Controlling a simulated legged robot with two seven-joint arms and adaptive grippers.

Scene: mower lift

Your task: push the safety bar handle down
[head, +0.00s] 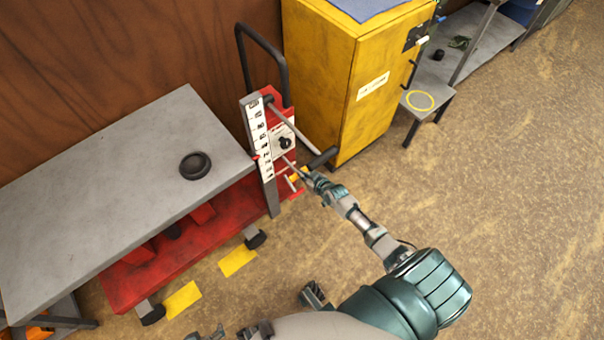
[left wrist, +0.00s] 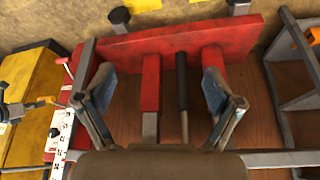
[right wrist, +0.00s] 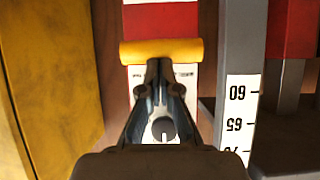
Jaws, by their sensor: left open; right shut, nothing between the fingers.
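The safety bar handle seems to be a short yellow cylinder (head: 298,174) low on the red end of the mower lift (head: 281,183). It shows large in the right wrist view (right wrist: 188,51), lying crosswise. My right gripper (head: 308,176) is shut and empty, its tips at the handle. In the right wrist view its fingertips (right wrist: 160,66) overlap the handle's lower edge; I cannot tell whether they touch. My left gripper (left wrist: 158,82) is open and empty in the left wrist view, with the lift's red base (left wrist: 185,40) beyond its fingers.
A grey platform (head: 100,180) with a black ring (head: 195,165) tops the lift. A white scale (head: 259,138) and a black tube handle (head: 265,45) stand at its end. A yellow cabinet (head: 345,85) is close behind. The brown floor (head: 490,190) at right is clear.

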